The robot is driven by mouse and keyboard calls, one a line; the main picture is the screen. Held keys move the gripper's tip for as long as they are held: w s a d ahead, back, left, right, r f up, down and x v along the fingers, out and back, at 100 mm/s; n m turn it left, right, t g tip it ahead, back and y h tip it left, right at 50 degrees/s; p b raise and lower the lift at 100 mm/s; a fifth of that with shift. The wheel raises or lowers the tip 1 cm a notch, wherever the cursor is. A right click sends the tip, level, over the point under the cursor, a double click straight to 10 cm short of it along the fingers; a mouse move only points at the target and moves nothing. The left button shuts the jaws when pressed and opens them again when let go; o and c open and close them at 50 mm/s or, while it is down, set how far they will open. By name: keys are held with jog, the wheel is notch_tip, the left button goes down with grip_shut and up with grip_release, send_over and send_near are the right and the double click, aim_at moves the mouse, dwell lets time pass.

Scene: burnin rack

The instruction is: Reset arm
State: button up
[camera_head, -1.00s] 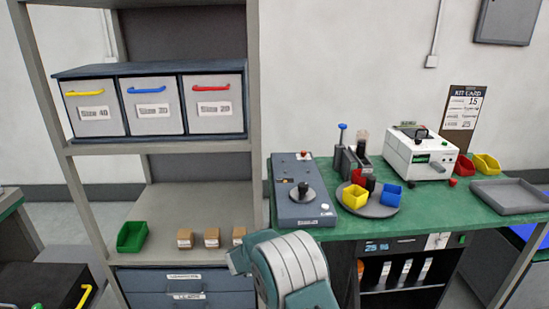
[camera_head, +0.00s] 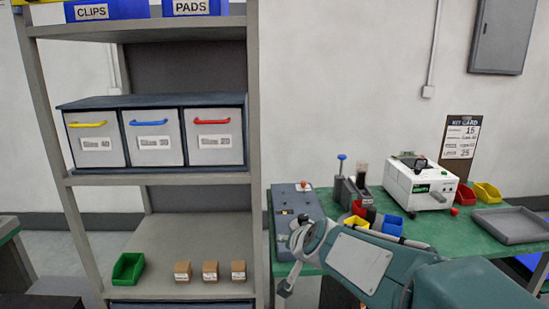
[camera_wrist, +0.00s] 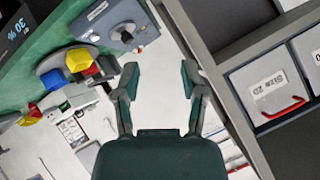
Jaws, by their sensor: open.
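My gripper (camera_wrist: 159,82) is open and empty in the wrist view, its two fingers apart with pale floor and wall behind them. In the head view my arm reaches in from the lower right and crosses in front of the green workbench (camera_head: 445,232). It hides part of the grey control box (camera_head: 292,197) and of the bins behind it. The gripper's fingertips are hard to make out in the head view. The control box with its dark knob also shows in the wrist view (camera_wrist: 113,25).
A shelf rack (camera_head: 155,180) stands left, holding drawers with yellow, blue and red handles, a green bin (camera_head: 128,268) and small brown boxes (camera_head: 210,270). The bench carries a white machine (camera_head: 420,183), red and yellow bins and a grey tray (camera_head: 512,225). A kit card hangs behind.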

jog(key=s+d+f+n+g+h, duration=0.1)
jog(key=s+d, duration=0.3)
jog(key=s, duration=0.5)
jog(key=s+d+f+n+g+h, duration=0.1)
jog(key=s+d, duration=0.3)
jog(key=s, duration=0.5)
jog(key=s+d+f+n+g+h, duration=0.1)
jog(key=s+d, duration=0.3)
jog(key=s, duration=0.5)
jog(key=shift+s+n+g+h, duration=0.25)
jog(key=shift+n+g+h, duration=0.05)
jog(key=shift+g, duration=0.5)
